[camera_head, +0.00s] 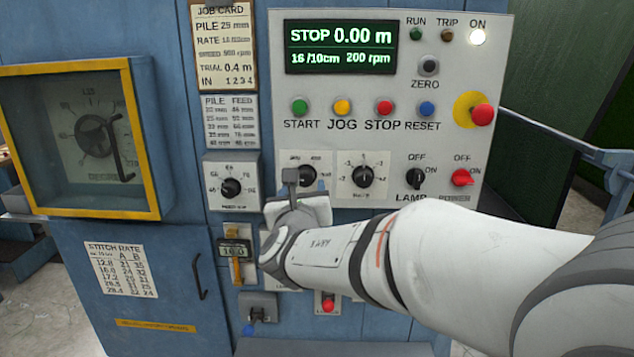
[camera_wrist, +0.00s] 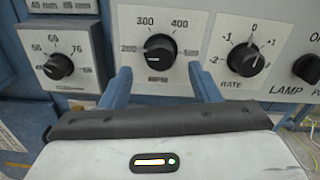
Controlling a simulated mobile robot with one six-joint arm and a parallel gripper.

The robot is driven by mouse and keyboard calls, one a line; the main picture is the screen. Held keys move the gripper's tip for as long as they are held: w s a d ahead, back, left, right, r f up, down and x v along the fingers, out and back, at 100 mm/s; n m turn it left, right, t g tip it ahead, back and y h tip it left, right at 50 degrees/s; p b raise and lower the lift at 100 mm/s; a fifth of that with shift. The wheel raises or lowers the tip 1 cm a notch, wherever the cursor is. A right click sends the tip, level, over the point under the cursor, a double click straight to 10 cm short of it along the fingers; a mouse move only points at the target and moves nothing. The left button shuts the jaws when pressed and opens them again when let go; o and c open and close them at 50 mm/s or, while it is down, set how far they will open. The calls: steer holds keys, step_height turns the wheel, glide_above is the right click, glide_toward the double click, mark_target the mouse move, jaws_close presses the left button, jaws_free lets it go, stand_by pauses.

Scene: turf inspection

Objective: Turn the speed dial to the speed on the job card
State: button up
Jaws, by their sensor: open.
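The speed dial (camera_wrist: 160,52) is a black round knob on a white plate, with marks including 200, 300 and 400. Its pointer appears turned left toward 200. In the head view the dial (camera_head: 308,174) is partly hidden by my gripper (camera_head: 305,184). In the wrist view my gripper (camera_wrist: 164,80) is open, its two blue fingers apart below the knob, one toward each side; contact is not visible. The job card (camera_head: 224,48) is at the top; its speed line ends in rpm, but the first digit is blurred. The green display (camera_head: 340,47) reads STOP, 0.00 m, 16/10cm and 200 rpm.
The rate dial (camera_wrist: 252,50) is close on the right, with the lamp switch (camera_wrist: 307,68) beyond. Another knob (camera_wrist: 58,66) is on the left. Coloured buttons, including yellow JOG (camera_head: 342,107), sit above. A yellow-framed window box (camera_head: 150,130) juts out at left.

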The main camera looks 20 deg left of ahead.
mark_target(305, 181)
steer(key=x, duration=0.4)
steer(key=shift+w+p, duration=0.1)
steer(key=shift+p, duration=0.2)
steer(key=shift+c, duration=0.5)
steer(key=c, duration=0.9)
